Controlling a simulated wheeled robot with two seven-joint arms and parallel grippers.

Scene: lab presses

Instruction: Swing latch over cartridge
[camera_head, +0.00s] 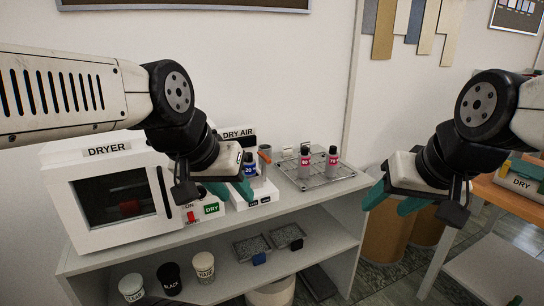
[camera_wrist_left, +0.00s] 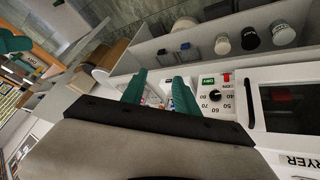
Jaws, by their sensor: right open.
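The white DRY AIR unit (camera_head: 236,133) stands on the shelf top beside the dryer. A blue-labelled bottle-like cartridge (camera_head: 249,165) stands upright at it. An orange-topped grey part (camera_head: 265,153) is just to its right. I cannot make out which part is the latch. My left gripper (camera_head: 231,190) is in front of the unit, close to the cartridge; touching or apart cannot be told. Its teal fingers (camera_wrist_left: 158,84) are apart in the left wrist view, with small coloured items partly hidden between them. My right gripper (camera_head: 392,196) is open and empty, right of the shelf.
The white dryer (camera_head: 112,190) stands at the left with its door shut. Cups (camera_head: 168,278) and dark trays (camera_head: 252,247) sit on the lower shelf. A wooden table (camera_head: 510,196) is at the right.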

